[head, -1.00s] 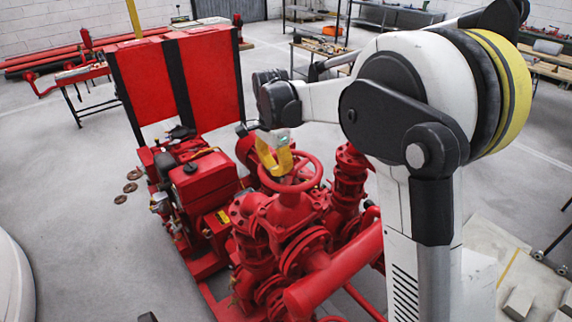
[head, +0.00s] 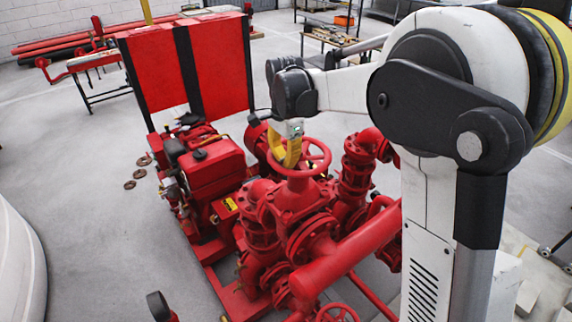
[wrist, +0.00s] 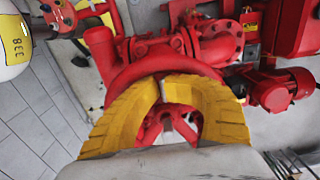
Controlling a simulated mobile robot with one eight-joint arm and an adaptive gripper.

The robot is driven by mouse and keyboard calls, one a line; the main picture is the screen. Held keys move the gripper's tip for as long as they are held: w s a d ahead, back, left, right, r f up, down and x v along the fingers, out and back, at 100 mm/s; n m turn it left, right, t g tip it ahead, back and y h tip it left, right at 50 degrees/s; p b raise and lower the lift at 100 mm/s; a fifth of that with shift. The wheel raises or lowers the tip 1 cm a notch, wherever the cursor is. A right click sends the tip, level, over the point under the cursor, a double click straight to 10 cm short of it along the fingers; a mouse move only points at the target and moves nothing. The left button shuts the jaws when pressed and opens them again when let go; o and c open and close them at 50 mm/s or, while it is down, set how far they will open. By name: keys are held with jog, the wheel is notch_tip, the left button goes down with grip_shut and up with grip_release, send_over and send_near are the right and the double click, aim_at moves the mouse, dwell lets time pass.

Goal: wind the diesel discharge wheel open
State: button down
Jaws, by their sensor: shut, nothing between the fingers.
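The red handwheel (head: 316,168) stands on top of a red valve at the middle of the pumpset in the head view. Its curved rim (wrist: 165,62) also crosses the middle of the wrist view, with its spokes lower down. My gripper (head: 285,163) has yellow fingers and is at the left side of the wheel's rim. In the wrist view the yellow fingertips (wrist: 162,88) come together over the wheel, beside the rim. The gripper is shut with nothing held. I cannot tell whether the fingers touch the rim or a spoke.
A red engine (head: 208,165) stands left of the wheel, with red panels (head: 212,65) behind. A thick red pipe (head: 350,255) runs in front. Another red handwheel (head: 338,312) shows at the bottom edge. A red motor (wrist: 283,90) is right in the wrist view.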

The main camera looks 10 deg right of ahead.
jog(key=shift+w+r+p, duration=0.25)
jog(key=shift+r+p, duration=0.1)
jog(key=shift+r, duration=0.1)
jog(key=shift+r+p, duration=2.1)
jog(key=shift+r, duration=1.45)
jog(key=shift+f, duration=0.1)
